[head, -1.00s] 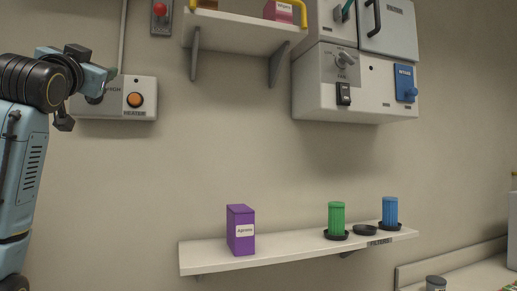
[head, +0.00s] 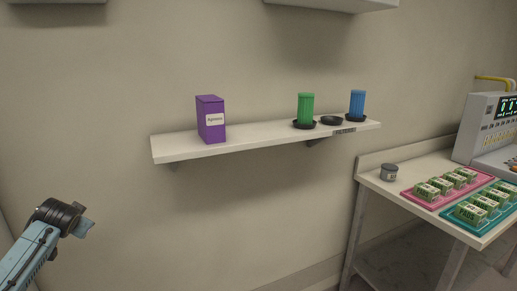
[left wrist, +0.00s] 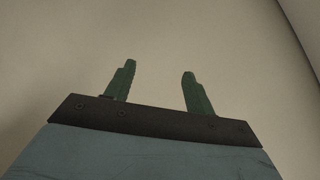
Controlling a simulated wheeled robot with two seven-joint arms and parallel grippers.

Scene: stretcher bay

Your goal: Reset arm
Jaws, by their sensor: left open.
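My left arm comes in at the lower left of the head view, with its wrist low in front of the bare wall and well below the shelf. My left gripper (left wrist: 156,90) shows in the left wrist view with its two green fingers apart. Nothing is between them, and only plain wall lies beyond. In the head view its fingers cannot be made out clearly. My right gripper is not in either view.
A wall shelf (head: 240,144) holds a purple box (head: 211,120), a green canister (head: 305,108), a blue canister (head: 357,104) and dark round holders. At the right, a bench (head: 398,185) carries a grey jar (head: 389,172), pink and teal trays and a control unit (head: 485,125).

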